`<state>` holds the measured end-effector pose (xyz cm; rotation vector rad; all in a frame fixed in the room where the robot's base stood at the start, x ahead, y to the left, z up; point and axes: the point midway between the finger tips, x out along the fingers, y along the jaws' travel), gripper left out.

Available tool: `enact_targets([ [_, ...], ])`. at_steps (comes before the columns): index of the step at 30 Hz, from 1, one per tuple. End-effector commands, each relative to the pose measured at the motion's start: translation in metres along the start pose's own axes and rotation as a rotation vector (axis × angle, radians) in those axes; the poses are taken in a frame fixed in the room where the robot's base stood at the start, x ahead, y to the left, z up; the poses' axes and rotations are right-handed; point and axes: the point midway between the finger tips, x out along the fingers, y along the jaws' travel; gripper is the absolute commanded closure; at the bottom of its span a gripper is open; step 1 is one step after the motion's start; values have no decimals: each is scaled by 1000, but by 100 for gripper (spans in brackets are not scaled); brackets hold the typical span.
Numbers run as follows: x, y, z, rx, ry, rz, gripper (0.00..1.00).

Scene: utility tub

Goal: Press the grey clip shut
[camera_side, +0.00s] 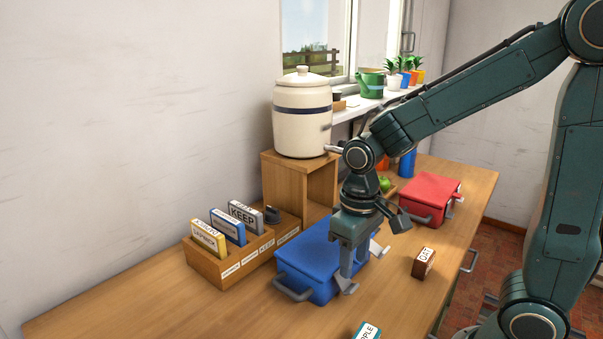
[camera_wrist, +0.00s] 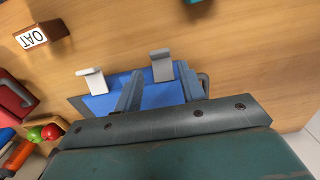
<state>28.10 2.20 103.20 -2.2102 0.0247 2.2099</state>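The blue tub (camera_side: 305,252) stands on the table with its lid on. My gripper (camera_side: 352,266) points down at the tub's near side. Its two fingers are apart with nothing held. I cannot tell whether a finger touches the clip.
A red tub (camera_side: 430,198) stands behind to the right. A brown OAT block (camera_side: 424,263) and a teal block (camera_side: 366,331) lie on the near side. A wooden card box (camera_side: 213,267) is left of the blue tub; a crock (camera_side: 301,128) stands on a wooden stand behind.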

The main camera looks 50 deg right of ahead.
Motion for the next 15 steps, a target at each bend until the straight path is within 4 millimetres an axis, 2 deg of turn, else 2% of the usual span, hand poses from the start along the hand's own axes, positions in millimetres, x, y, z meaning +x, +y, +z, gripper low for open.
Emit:
enact_targets([
  [6,31,0,1,0,-4,0,60],
  [15,55,0,0,0,-1,0,60],
])
